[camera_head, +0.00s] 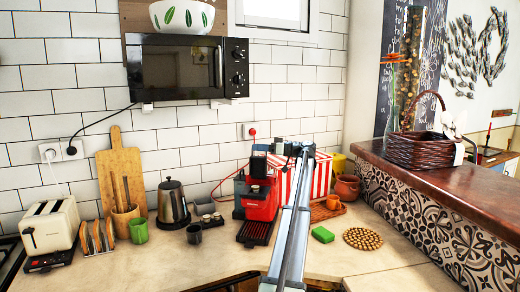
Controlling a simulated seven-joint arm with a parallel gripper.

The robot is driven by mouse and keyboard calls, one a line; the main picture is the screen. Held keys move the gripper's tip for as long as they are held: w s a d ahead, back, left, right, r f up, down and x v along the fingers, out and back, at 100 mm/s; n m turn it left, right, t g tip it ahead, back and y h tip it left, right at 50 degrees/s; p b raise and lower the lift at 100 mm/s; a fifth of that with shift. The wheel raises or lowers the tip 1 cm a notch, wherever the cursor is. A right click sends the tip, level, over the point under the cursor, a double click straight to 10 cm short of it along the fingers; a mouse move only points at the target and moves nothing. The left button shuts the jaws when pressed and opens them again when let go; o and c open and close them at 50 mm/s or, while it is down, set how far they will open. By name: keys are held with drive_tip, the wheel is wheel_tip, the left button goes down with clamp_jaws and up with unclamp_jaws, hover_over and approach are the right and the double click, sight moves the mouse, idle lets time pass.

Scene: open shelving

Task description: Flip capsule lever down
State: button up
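The red coffee machine (262,203) stands on the counter against the tiled wall, with a black drip tray (255,232) at its front. Its dark upper part (257,167) shows above the red body. The capsule lever is too small to make out for sure there. My arm reaches up from the bottom of the picture, passing just right of the machine and hiding part of its right side. My gripper (280,147) is at the arm's far end, beside and slightly above the machine's top. Its fingers are too small to tell whether they are open or touch the machine.
A red-and-white striped box (322,176) stands right behind my arm. A kettle (172,205), small cups and a toaster (49,229) are to the left. A microwave (180,68) hangs above.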

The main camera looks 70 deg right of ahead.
clamp_jaws()
drive_tip(key=shift+a, duration=0.1)
idle(0.6)
